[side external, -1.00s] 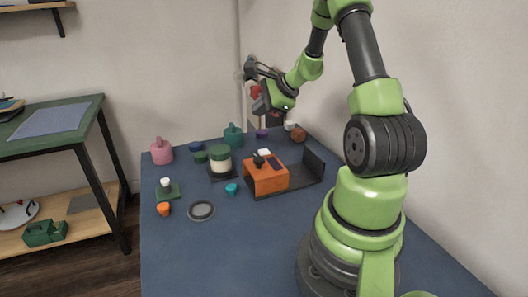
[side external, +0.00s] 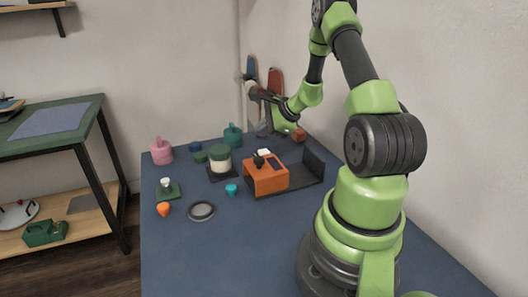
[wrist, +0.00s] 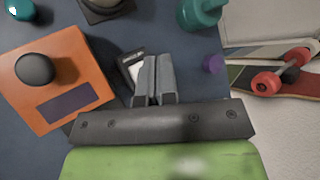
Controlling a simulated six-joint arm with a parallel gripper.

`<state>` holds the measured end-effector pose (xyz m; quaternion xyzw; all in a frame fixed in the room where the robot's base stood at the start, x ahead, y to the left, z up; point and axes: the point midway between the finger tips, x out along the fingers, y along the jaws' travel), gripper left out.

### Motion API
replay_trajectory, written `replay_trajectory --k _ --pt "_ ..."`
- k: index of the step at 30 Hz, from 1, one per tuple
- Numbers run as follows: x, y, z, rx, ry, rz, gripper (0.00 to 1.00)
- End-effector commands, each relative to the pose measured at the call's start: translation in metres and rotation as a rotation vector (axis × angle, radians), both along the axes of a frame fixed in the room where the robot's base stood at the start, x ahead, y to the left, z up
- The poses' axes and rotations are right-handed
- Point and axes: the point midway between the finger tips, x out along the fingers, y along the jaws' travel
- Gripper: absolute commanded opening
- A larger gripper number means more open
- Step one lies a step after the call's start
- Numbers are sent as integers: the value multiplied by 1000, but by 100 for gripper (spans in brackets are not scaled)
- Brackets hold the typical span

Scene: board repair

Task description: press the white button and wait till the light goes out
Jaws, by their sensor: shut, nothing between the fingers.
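A small white square piece in a dark frame (wrist: 133,70) lies beside the orange box and may be the white button. My fingers partly cover it in the wrist view. It shows as a white patch (side external: 264,152) behind the box in the side view. A white knob on a green block (side external: 166,183) stands at the left; I cannot tell which is meant. No lit light is clear to me. My gripper (wrist: 157,80) is shut and empty, with its fingertips seen just right of the framed white piece. In the side view it is above the table's far end.
The orange box (side external: 266,181) has a black knob (wrist: 33,68) and a dark panel, and stands by a dark tray. A teal container (side external: 232,137) and a purple piece (wrist: 213,63) are near. Skateboards (side external: 275,82) lean at the wall. The front table is clear.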

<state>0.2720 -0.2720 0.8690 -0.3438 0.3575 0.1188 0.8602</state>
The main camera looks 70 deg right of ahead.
Motion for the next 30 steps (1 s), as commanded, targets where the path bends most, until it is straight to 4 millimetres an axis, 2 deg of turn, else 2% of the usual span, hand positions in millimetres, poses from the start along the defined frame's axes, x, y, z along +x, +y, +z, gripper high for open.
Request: replay_trajectory --k 3,10,30 --pt "0 0 -16 3 2 0 0" --pt "0 0 -32 1 0 -1 0" --pt "0 0 -34 -2 0 0 0"
